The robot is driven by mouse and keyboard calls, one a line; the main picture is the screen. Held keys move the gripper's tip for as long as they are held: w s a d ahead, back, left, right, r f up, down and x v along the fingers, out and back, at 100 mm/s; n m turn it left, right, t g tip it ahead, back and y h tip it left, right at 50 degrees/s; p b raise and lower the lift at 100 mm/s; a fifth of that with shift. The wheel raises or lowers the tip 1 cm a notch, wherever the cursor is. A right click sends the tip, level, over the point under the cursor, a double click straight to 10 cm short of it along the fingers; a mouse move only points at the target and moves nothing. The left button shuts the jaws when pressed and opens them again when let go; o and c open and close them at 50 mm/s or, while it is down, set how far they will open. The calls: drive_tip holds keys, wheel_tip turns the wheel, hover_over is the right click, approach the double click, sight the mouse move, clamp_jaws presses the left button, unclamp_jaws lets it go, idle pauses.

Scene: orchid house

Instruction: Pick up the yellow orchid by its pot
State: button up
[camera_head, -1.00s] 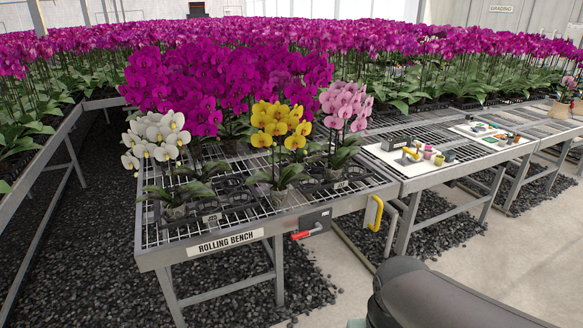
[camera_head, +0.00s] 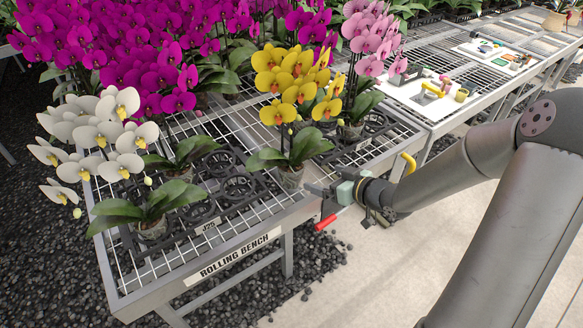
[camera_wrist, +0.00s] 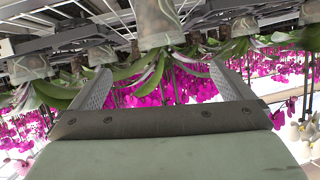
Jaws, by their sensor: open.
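The yellow orchid (camera_head: 298,85) stands upright near the front right of the rolling bench, with broad green leaves over a small clear pot (camera_head: 291,176). My gripper (camera_head: 312,189) is open at the bench's front edge, just right of that pot and pointing at it, with a gap between. In the wrist view, which looks upside down, my open fingers (camera_wrist: 160,88) are spread with nothing between them. A clear pot (camera_wrist: 158,22) with leaves lies ahead of the gap, likely the yellow orchid's; its flowers do not show there.
White orchids (camera_head: 110,135) stand to the left and a pink orchid (camera_head: 370,35) behind right. Magenta orchids (camera_head: 130,60) fill the back. Black holders (camera_head: 235,187) sit on the bench mesh. A red handle (camera_head: 325,223) and yellow handle (camera_head: 408,163) are near my gripper.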

sight(301, 170)
drive_tip(key=x, duration=1)
drive_tip(key=shift+w+a+f, duration=0.15)
drive_tip(key=shift+p+x, duration=0.45)
drive_tip(key=shift+x, duration=2.2)
drive_tip(key=c, duration=1.3)
